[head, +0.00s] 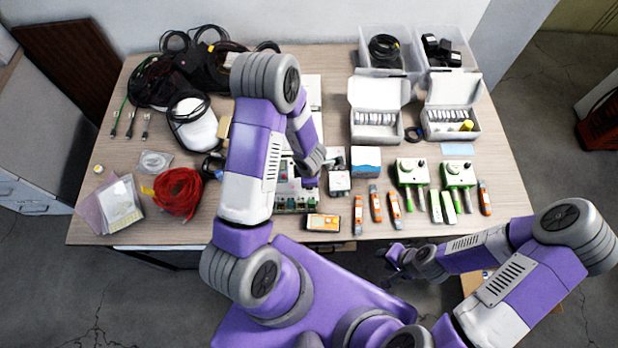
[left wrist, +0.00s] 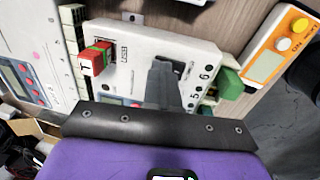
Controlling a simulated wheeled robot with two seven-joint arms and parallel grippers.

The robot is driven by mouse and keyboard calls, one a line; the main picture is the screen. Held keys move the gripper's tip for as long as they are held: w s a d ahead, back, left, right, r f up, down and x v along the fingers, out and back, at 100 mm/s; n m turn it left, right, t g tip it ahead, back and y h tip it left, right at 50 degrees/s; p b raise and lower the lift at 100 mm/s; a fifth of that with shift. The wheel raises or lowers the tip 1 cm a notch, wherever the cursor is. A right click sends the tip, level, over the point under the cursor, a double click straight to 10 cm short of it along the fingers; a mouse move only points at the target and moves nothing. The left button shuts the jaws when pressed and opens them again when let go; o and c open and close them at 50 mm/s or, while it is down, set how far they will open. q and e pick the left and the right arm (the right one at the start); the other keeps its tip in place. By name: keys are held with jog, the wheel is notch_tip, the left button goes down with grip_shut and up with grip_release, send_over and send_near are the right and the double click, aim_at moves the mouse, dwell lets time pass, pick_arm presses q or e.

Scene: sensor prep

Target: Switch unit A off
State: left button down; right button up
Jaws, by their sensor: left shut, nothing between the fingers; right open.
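In the left wrist view a white panel unit (left wrist: 140,40) carries a red and green switch block (left wrist: 95,60) and a small display. I cannot read a letter marking it as unit A. My left gripper (left wrist: 165,75) is shut and empty, its dark fingertips over the panel, right of the red and green block. I cannot tell whether they touch it. In the head view the panel boards (head: 290,197) are partly hidden by my left arm, and the left fingers do not show clearly. My right gripper (head: 395,265) is open and empty, off the table's front edge.
An orange and white meter (head: 322,222) lies at the front edge, with several orange tools (head: 376,204) to its right. Two white-green devices (head: 412,174) stand farther right. A red cable coil (head: 178,192) lies at the left. Boxes and bins (head: 376,107) fill the back right.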

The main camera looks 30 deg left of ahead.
pick_arm(q)
jog(key=shift+s+d+f+b, duration=0.3)
jog(key=shift+s+d, duration=0.1)
jog(key=shift+s, duration=0.3)
jog(key=shift+s+d+r, duration=0.1)
jog(key=shift+s+r, duration=0.05)
jog(key=shift+r, duration=0.15)
jog(key=shift+r+p, duration=0.25)
jog(key=shift+p, duration=0.05)
notch_tip(320, 180, up, 13)
jog(key=s+p, duration=0.1)
jog(key=p, duration=0.8)
jog(key=shift+s+d+r+p, duration=0.15)
jog(key=shift+d+p, duration=0.15)
jog(key=shift+d, duration=0.15)
